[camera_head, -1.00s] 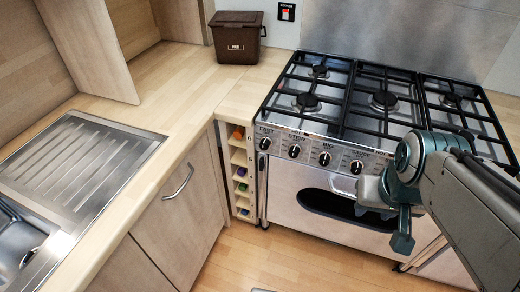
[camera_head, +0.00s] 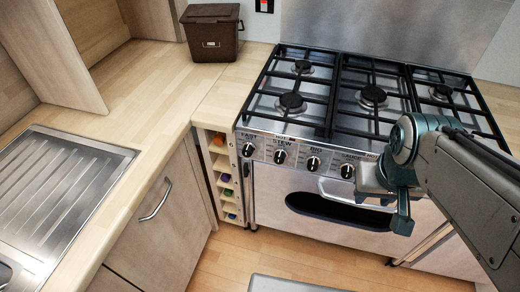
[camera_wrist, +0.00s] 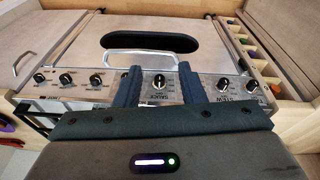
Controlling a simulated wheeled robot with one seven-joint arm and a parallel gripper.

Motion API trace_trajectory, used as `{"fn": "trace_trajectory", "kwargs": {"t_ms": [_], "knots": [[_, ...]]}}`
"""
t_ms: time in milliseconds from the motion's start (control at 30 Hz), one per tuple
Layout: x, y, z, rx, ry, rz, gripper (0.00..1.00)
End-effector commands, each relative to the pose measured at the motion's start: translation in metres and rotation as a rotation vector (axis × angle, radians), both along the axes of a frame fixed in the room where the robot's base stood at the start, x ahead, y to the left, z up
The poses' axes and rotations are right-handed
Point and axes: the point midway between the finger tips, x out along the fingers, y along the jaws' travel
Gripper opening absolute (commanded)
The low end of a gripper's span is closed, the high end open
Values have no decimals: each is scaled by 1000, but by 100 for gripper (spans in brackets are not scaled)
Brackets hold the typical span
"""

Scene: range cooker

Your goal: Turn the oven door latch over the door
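The oven door (camera_head: 270,205) is the pale metal front of the cooker and looks closed. It has a dark oval window (camera_head: 335,211) and a silver bar handle (camera_head: 350,196). The window (camera_wrist: 150,43) and handle (camera_wrist: 140,57) also show in the wrist view, where the door lies above the knobs. I cannot make out a separate latch in either view. My gripper (camera_wrist: 160,82) has its two dark fingers apart, pointing at the panel, with the SAUCE knob (camera_wrist: 160,81) seen between them. Nothing is held. In the head view my arm covers the right part of the panel and door.
A row of black knobs (camera_head: 281,156) runs along the panel below the hob grates (camera_head: 335,95). A narrow bottle rack (camera_head: 222,168) stands left of the cooker. A wooden worktop (camera_head: 150,90) carries a brown bin (camera_head: 211,38). A grey mat (camera_head: 290,284) lies on the open floor.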

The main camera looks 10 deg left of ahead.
Motion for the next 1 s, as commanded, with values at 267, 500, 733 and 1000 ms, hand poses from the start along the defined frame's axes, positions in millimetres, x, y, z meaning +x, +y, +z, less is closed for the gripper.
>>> {"fn": "trace_trajectory", "kwargs": {"t_ms": [267, 500, 733, 1000], "knots": [[31, 6, -77, -286, 222, 353, 36], [75, 24, -140, -639, 372, 711, 36], [120, 70, -197, -1033, 440, 1058, 36], [159, 169, -268, -1560, 397, 1449, 36]]}}
